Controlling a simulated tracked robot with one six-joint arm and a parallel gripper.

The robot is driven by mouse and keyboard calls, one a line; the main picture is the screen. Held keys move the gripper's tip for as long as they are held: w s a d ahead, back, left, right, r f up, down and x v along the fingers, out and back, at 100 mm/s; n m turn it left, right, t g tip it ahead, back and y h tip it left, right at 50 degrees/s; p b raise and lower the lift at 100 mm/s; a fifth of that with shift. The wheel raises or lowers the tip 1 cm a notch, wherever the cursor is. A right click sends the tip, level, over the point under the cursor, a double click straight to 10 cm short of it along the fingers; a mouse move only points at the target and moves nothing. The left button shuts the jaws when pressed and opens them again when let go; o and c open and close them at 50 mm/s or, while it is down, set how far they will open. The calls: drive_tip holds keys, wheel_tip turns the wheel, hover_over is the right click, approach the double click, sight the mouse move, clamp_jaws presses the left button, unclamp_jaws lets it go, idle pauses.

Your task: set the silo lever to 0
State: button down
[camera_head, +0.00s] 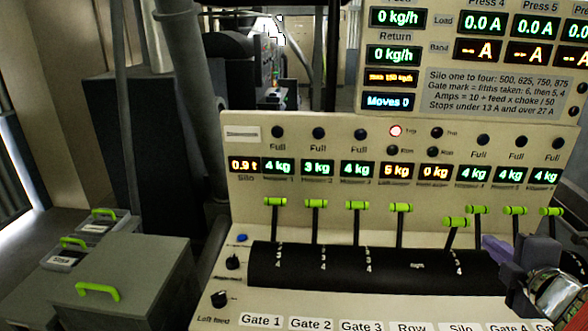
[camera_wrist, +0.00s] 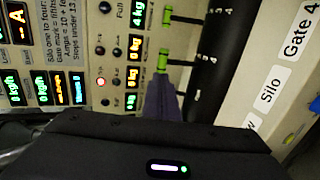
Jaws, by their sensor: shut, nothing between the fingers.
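The silo lever (camera_head: 455,222) has a bright green handle on a dark stem and leans lower, toward me, than the levers beside it. It stands above the "Silo" label on the sloping console. It also shows in the wrist view (camera_wrist: 162,60), just beyond my fingertips. My gripper (camera_head: 492,246) is shut and empty, its purple-grey fingers to the right of and a little below the silo handle in the head view. In the wrist view my gripper (camera_wrist: 162,85) points at the handle's near end; I cannot tell whether they touch. My arm hides the right end of the black drum's scale.
The Gate 4 lever (camera_head: 477,210) stands close to the right of the silo lever, and the Row lever (camera_head: 400,208) to its left. A black drum (camera_head: 300,266) with number marks runs below the levers. Display panels rise behind. Grey boxes (camera_head: 125,290) stand at left.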

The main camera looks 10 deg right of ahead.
sight(459, 225)
drive_tip(key=shift+s+a+f+y, duration=0.1)
drive_tip(key=shift+s+y, duration=0.05)
drive_tip(key=shift+s, duration=0.5)
drive_tip(key=shift+s+a+f+y, duration=0.1)
drive_tip(key=shift+s+y, duration=0.05)
drive_tip(key=shift+s, duration=0.45)
drive_tip(key=x, duration=1.3)
drive_tip(key=shift+w+d, duration=0.1)
drive_tip(key=shift+w, duration=0.4)
